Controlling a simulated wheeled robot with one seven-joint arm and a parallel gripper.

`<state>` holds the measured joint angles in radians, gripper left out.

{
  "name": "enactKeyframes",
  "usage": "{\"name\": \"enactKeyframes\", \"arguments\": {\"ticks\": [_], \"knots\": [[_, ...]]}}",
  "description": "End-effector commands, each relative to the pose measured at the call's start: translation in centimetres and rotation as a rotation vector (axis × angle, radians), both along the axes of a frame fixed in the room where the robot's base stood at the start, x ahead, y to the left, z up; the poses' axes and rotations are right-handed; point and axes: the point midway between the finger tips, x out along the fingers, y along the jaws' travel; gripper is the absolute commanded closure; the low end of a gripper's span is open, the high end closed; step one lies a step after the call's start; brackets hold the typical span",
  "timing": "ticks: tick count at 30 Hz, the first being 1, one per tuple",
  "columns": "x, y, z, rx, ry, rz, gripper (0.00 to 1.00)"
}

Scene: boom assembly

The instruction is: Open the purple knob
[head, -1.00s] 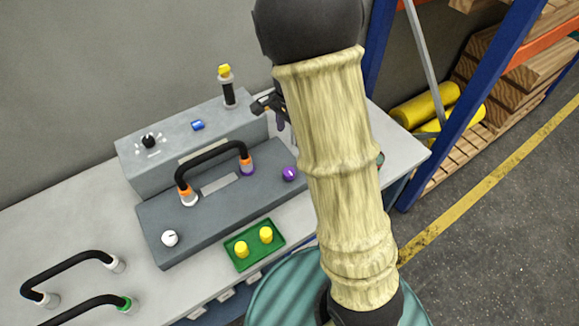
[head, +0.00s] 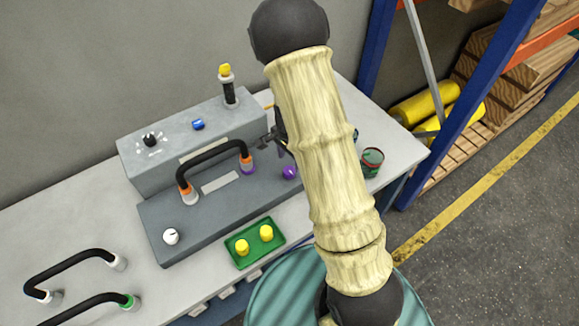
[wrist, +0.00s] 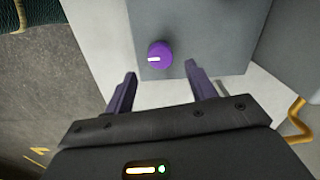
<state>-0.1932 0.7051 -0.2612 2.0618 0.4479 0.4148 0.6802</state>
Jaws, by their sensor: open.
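The purple knob (head: 289,172) sits on the right end of the dark grey panel box (head: 215,205), partly beside my arm. In the wrist view the purple knob (wrist: 159,55) has a white mark pointing left. My gripper (wrist: 160,82) is open and empty, its two dark purple fingers on either side of the knob's line and a little short of it. In the head view my gripper (head: 272,140) shows only in part, just above the knob and left of my arm, which hides the rest.
A black hose (head: 213,150) with orange and purple ends arches over the panel just left of the knob. A white knob (head: 171,236) is at the panel's left. A green tray (head: 255,243) with yellow caps lies in front. A dark red-and-green cup (head: 371,162) stands on the right.

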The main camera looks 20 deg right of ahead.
Motion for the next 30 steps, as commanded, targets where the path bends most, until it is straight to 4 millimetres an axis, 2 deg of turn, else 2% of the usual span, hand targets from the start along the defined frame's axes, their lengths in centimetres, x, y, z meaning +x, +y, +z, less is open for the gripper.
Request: {"name": "enactKeyframes", "arguments": {"ticks": [3, 9, 14, 21, 23, 28, 30], "knots": [[0.0, 0.0, -2.0, 0.000, 0.004, -0.002, 0.44], [0.1, 0.0, -4.6, 0.000, 0.001, -0.001, 0.44], [0.1, 0.0, -5.4, 0.000, -0.001, -0.001, 0.44], [0.1, 0.0, -5.5, 0.000, -0.001, -0.001, 0.44], [0.1, 0.0, -5.5, 0.000, -0.001, 0.000, 0.54], [0.1, 0.1, -5.4, 0.000, -0.001, 0.000, 0.87], [0.1, 0.1, -5.4, 0.000, -0.001, 0.000, 0.89]]}}
